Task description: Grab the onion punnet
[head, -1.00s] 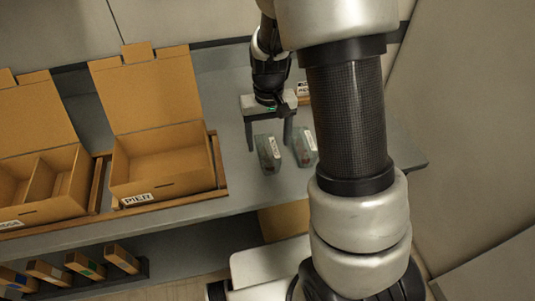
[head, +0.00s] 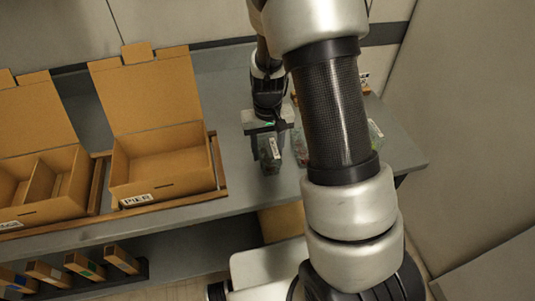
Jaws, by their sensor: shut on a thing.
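A clear punnet (head: 270,164) with a pale label stands upright on the grey table, to the right of the open boxes. Its contents are too small to tell, so I cannot confirm that it is the onion one. My gripper (head: 269,147) points down over this punnet and is shut on it, one finger on each side. The punnet appears to be still at table height. Another clear punnet (head: 299,151) stands just to the right, partly hidden behind my arm.
An open cardboard box labelled PIER (head: 168,188) stands left of my gripper in a wooden frame. A divided box (head: 45,210) is at the far left. Another punnet (head: 375,132) shows right of my arm. Small cartons (head: 84,265) sit on a lower shelf.

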